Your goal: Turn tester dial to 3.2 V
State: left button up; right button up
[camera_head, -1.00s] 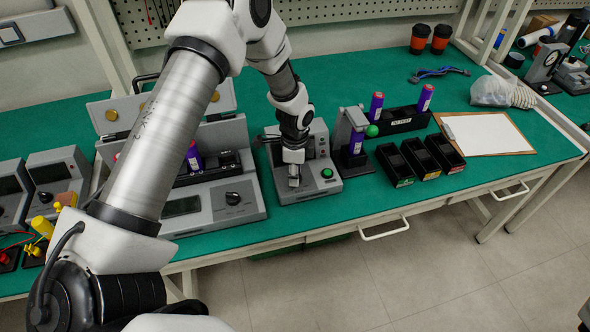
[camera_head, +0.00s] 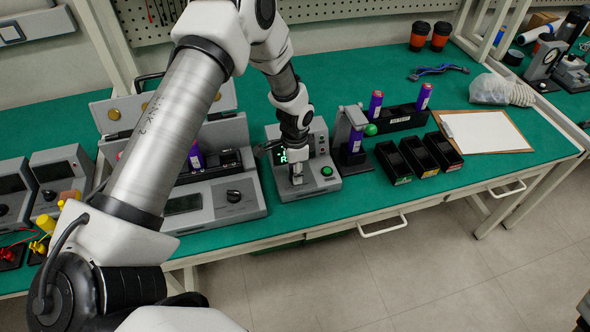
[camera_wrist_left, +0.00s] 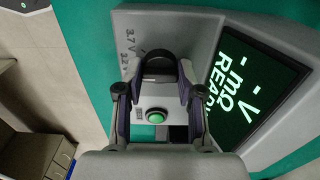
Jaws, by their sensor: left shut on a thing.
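The grey tester (camera_head: 318,186) stands on the green bench in the middle of the head view. It also shows in the left wrist view (camera_wrist_left: 190,22). Its dial (camera_wrist_left: 158,62) is a dark round knob beside printed 3.7 V and 3.2 V labels. My left gripper (camera_head: 296,180) points down at the tester; in the wrist view its two fingers (camera_wrist_left: 159,80) are closed on the dial from both sides. The fingers partly cover the dial, and I cannot tell its setting. The lit screen (camera_wrist_left: 250,85) shows dashes and green READY text. My right gripper is not in view.
A green button (camera_head: 327,171) sits close to the right of the gripper. A stand with a purple cell (camera_head: 355,142) and black bins (camera_head: 418,153) are to the right. A larger grey device (camera_head: 220,205) is close on the left. A clipboard (camera_head: 487,132) lies further right.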

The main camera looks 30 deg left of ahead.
pick_arm(q)
jog(key=shift+s+f, duration=0.1)
jog(key=shift+f, duration=0.05)
jog(key=o, duration=1.1)
jog(key=shift+o, duration=0.2)
notch_tip(320, 180, up, 12)
